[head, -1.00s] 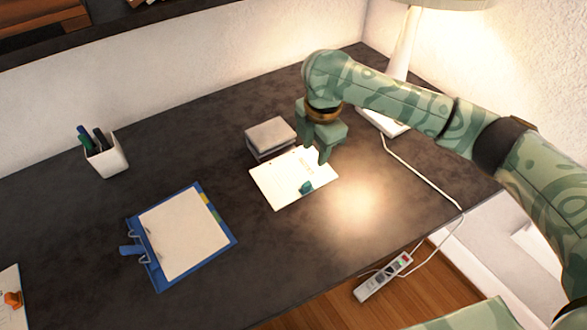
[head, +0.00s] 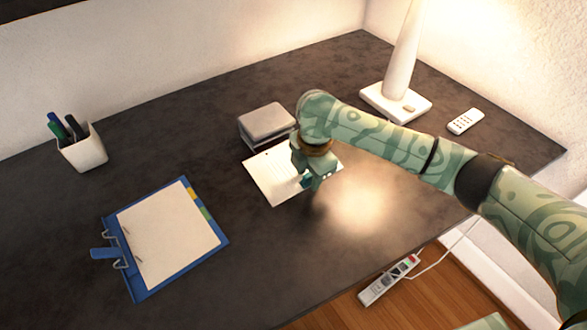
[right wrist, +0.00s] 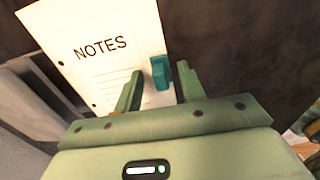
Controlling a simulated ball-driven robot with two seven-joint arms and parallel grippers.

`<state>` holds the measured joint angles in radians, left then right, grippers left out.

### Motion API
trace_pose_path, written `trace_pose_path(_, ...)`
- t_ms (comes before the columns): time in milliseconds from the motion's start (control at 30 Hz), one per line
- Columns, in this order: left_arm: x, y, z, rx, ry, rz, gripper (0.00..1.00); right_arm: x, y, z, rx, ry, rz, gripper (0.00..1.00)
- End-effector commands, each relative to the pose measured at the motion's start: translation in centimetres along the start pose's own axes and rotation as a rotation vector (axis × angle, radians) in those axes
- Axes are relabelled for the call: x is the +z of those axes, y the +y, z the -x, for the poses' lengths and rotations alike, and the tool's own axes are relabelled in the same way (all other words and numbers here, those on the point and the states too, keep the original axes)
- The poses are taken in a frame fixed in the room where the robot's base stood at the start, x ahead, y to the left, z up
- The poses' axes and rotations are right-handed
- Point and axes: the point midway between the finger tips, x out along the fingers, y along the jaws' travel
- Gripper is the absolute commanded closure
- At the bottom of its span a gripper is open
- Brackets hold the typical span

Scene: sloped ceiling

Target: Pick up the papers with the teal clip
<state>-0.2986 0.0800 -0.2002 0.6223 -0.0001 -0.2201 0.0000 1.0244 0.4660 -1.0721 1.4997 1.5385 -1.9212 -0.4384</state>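The papers (head: 265,182) lie flat on the dark desk, and the right wrist view shows "NOTES" printed on the top sheet (right wrist: 95,25). The teal clip (right wrist: 160,73) sits at the papers' edge. In the head view it is mostly hidden behind my right gripper (head: 311,187). In the right wrist view my right gripper (right wrist: 160,68) is open, with one finger on each side of the clip and a gap showing on both sides. My left gripper is not in view.
A lamp (head: 396,103) and a remote (head: 466,121) are at the back right. The desk's front edge is near.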

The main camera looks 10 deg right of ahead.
Motion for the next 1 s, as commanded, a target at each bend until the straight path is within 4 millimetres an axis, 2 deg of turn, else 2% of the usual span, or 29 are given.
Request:
trace_pose_path(133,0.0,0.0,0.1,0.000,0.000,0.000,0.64,0.0,0.1,0.3,0.003,0.000,0.000,0.60)
trace_pose_path(167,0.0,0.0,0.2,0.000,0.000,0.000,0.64,0.0,0.1,0.3,0.003,0.000,0.000,0.63)
trace_pose_path(300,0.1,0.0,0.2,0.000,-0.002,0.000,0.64,0.0,0.1,0.3,0.003,0.000,0.000,1.00)
trace_pose_path(600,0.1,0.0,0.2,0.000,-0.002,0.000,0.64,0.0,0.1,0.3,0.003,0.000,0.000,1.00)
trace_pose_path(733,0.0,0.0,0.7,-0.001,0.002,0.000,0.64,0.0,0.1,1.0,0.004,0.000,0.000,1.00)
trace_pose_path(933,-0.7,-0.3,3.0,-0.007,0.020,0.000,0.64,0.0,0.5,4.4,0.008,-0.002,0.000,1.00)
trace_pose_path(1000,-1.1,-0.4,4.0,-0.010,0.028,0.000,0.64,-0.6,-0.4,5.8,0.008,-0.002,0.004,1.00)
